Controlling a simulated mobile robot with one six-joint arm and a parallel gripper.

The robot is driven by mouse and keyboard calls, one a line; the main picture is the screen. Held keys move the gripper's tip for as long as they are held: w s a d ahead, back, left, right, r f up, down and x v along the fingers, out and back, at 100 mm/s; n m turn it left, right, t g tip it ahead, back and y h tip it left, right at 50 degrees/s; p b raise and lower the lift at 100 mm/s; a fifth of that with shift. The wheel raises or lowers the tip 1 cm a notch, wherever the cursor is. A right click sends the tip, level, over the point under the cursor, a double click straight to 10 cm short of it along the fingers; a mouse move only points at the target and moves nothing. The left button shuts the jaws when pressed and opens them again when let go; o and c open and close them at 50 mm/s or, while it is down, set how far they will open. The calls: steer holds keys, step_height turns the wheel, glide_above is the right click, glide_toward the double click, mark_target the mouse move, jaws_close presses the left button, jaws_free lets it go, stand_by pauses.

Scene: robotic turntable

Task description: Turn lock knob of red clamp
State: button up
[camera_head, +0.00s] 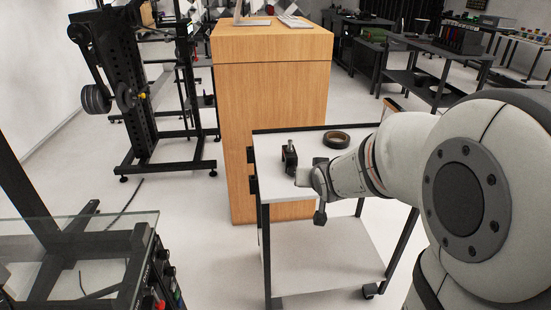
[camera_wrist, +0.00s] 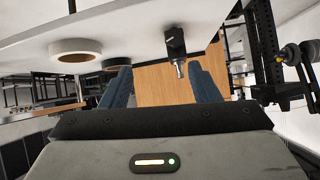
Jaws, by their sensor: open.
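No red clamp can be made out in either view. A small black block with a silver knob or post on it (camera_head: 289,160) stands on the white top of a cart (camera_head: 305,180).
A roll of tape (camera_head: 337,146) lies on the cart, right of the block. A tall wooden cabinet (camera_head: 270,95) stands behind the cart. A black weight rack (camera_head: 125,85) stands at the left. A glass-topped table (camera_head: 75,235) is at the lower left. Floor is open between them.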

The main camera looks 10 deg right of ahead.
mark_target(293, 170)
steer(key=w+f+t+b, duration=0.1)
steer(key=w, duration=0.1)
steer(key=w+a+f+y+b, duration=0.1)
steer(key=f, duration=0.1)
steer(key=w+f+t+b, duration=0.1)
steer(key=w+f, duration=0.1)
steer(key=shift+w+a+t+y, duration=0.2)
steer(key=shift+w+t+y, duration=0.1)
steer(key=b+x, duration=0.1)
steer(key=x, duration=0.6)
steer(key=shift+w, duration=0.35)
steer(key=shift+c, duration=0.3)
steer(key=c, duration=0.9)
steer(key=shift+d, duration=0.1)
steer(key=shift+c, duration=0.2)
steer(key=shift+f+b, duration=0.15)
steer(key=shift+b, duration=0.4)
